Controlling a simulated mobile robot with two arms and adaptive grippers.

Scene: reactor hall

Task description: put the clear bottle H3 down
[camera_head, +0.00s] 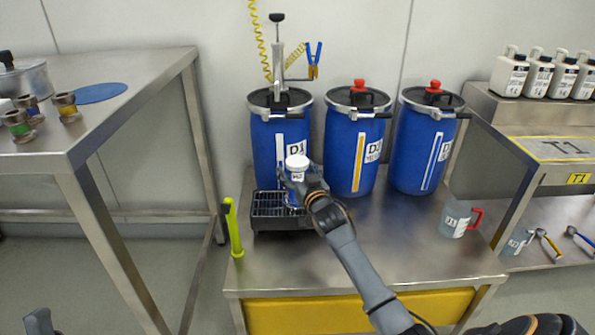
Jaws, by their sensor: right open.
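The clear bottle H3 (297,163) has a white cap and a small white label. It stands upright at the black drip tray (268,225) with a metal grid, in front of the left blue drum D1 (266,150). My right gripper (296,182) is at the bottle's body, coming from the lower right, with its jaws open. The gripper partly hides the bottle, and I cannot see the bottle's base clearly. Part of my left gripper (40,321) shows at the bottom left corner, away from the bottle; its jaws cannot be made out.
Two more blue drums (355,150) (422,150) stand behind on the steel table (350,262). A hand pump tops the left drum. A yellow-green tool (234,230) stands left of the tray; a jug with red handle (456,219) stands right. The table's front middle is clear beneath my arm.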

